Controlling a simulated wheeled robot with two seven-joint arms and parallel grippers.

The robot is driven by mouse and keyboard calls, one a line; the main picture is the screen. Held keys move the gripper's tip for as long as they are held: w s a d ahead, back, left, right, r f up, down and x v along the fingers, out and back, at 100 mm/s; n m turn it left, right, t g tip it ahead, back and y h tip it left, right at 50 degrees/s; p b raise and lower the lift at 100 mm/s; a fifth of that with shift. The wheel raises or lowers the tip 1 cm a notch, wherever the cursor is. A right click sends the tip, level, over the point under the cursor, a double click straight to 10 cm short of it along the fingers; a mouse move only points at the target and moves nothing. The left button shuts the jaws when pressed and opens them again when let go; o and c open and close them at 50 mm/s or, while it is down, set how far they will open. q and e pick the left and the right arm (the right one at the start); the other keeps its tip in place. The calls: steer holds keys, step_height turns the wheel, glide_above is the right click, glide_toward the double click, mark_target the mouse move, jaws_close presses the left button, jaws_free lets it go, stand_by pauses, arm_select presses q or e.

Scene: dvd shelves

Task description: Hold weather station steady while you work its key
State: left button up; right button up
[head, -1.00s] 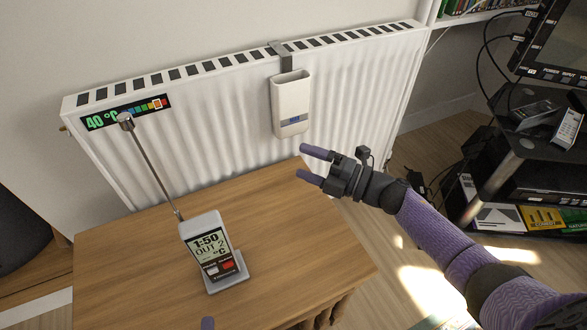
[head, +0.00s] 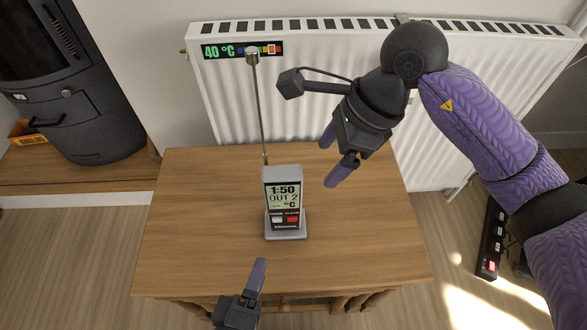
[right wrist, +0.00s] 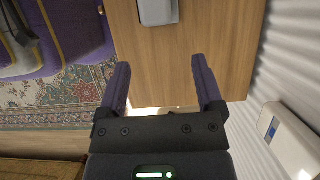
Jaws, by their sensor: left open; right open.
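The weather station (head: 284,198) stands upright on the wooden table (head: 200,215). It is a small grey unit on a flat foot, with a thin antenna rising behind it. Its screen reads 1:50, OUT 2. Below the screen are a pale key (head: 277,219) and a red key (head: 293,218). My right gripper (head: 330,158) is open and empty, to the right of the station and apart from it. The right wrist view shows part of the station (right wrist: 158,10) beyond the two open fingers (right wrist: 160,66). My left gripper (head: 255,272) is open near the table's front edge, partly cut off.
A white radiator (head: 225,95) with a 40 °C strip (head: 243,50) stands behind the table. A white container (right wrist: 290,140) hangs on it, seen in the right wrist view. A black stove (head: 70,90) is at the left. The tabletop around the station is clear.

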mark_target(292, 171)
steer(key=a, duration=0.4)
steer(key=shift+a, duration=0.4)
steer(key=x, duration=0.5)
steer(key=shift+d, duration=0.25)
steer(key=shift+c, duration=0.3)
jaws_close()
arm_select(q)
jaws_close()
stand_by(0.7)
